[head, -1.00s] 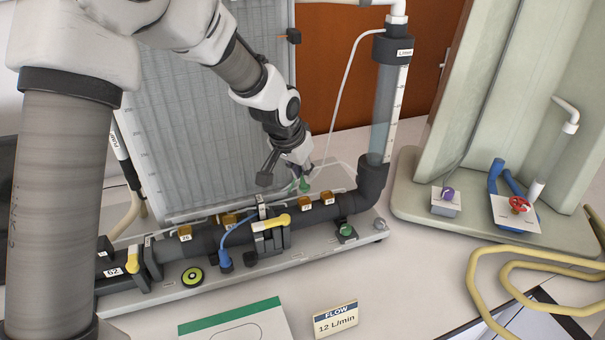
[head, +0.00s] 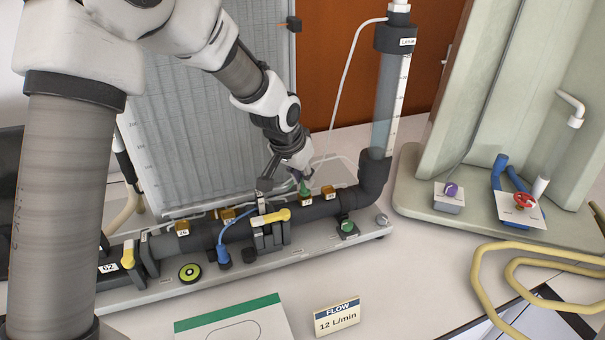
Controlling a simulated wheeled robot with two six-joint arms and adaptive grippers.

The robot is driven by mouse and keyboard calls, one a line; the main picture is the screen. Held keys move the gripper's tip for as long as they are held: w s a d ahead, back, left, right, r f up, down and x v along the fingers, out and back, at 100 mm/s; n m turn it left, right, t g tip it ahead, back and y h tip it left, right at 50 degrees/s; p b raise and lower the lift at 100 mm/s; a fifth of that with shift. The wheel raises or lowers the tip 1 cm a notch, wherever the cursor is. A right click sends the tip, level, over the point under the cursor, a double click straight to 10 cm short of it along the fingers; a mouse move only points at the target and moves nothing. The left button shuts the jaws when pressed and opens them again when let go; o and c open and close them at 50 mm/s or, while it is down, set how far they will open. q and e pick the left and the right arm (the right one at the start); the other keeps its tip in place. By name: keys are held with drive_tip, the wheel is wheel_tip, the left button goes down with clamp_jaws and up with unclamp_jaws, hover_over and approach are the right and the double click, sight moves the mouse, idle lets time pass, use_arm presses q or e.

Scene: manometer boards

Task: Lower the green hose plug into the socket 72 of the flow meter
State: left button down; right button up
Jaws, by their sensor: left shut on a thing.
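The green hose plug (head: 304,188) is small and partly hidden by my left gripper (head: 288,180), which is shut on it. The plug is just above a brass socket (head: 306,200) on the dark horizontal pipe of the flow meter (head: 325,209). I cannot tell whether its tip touches the socket, and the socket's number is too small to read surely. Another brass socket (head: 328,192) sits to the right, and more brass sockets (head: 183,229) sit to the left. My right gripper is not in view.

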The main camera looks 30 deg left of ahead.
use_arm(q)
drive_tip(key=shift+f, duration=0.3)
drive_tip(key=c, duration=1)
unclamp_jaws()
drive_tip(key=shift+r, duration=0.1)
drive_tip(key=v, duration=1.2)
